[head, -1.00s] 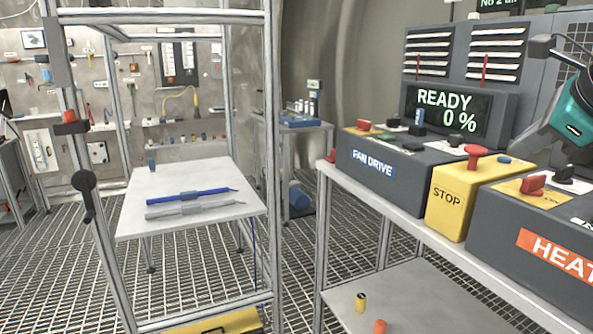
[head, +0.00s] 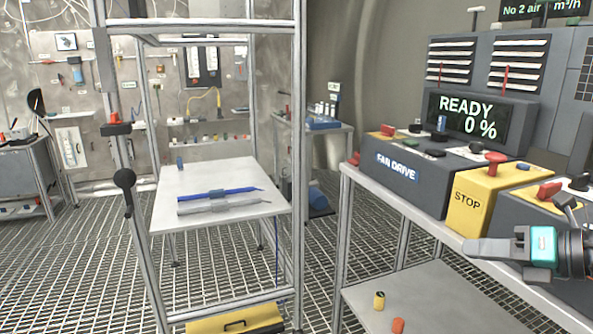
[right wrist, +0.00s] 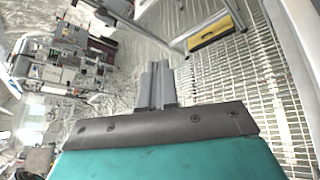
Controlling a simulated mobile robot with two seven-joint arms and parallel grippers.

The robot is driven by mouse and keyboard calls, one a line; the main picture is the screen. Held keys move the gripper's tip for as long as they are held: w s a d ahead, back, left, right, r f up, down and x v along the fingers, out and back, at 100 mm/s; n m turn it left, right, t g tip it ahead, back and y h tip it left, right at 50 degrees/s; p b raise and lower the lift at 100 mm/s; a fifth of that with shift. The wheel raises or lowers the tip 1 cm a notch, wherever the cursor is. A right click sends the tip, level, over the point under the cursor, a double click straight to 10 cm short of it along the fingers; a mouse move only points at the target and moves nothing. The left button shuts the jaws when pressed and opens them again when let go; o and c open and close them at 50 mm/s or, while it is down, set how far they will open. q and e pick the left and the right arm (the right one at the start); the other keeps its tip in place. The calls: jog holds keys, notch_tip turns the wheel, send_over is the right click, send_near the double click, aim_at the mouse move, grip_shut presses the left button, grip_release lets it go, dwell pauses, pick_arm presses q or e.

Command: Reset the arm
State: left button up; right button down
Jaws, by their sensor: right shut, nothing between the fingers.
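My right gripper (head: 487,249) comes in from the right edge of the head view. It hangs in front of the control bench, below and in front of the yellow STOP box (head: 484,200). Its fingers point left and are shut with nothing between them. My left gripper is not in view.
The bench shelf (head: 368,301) carries a yellow and an orange small object. A metal frame (head: 297,150) stands at the left, before a white table (head: 170,205) with blue and grey tools. Grating floor lies open between frame and bench.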

jog(key=s+a+f+m+t+h+p, duration=0.1)
jog(key=s+a+f+m+t+h, duration=0.15)
jog(key=f+m, duration=0.65)
jog(key=s+a+f+m+t+h+p, duration=0.25)
jog(key=f+m, duration=0.45)
jog(key=m, duration=0.4)
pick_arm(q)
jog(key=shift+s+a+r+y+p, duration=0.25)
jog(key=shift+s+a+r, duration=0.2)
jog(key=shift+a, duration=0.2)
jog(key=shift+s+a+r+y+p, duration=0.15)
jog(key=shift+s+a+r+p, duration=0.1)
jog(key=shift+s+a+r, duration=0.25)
pick_arm(e)
jog(key=s+a+f+m+g+h, duration=0.1)
jog(key=s+a+f+m+g, duration=0.3)
jog(key=s+a+f+m, duration=0.6)
notch_tip(320, 180, down, 2)
jog(key=s+m, duration=0.1)
jog(key=m, duration=0.2)
jog(key=shift+s+a+g+h, duration=0.3)
jog(key=shift+s+a+h, duration=0.1)
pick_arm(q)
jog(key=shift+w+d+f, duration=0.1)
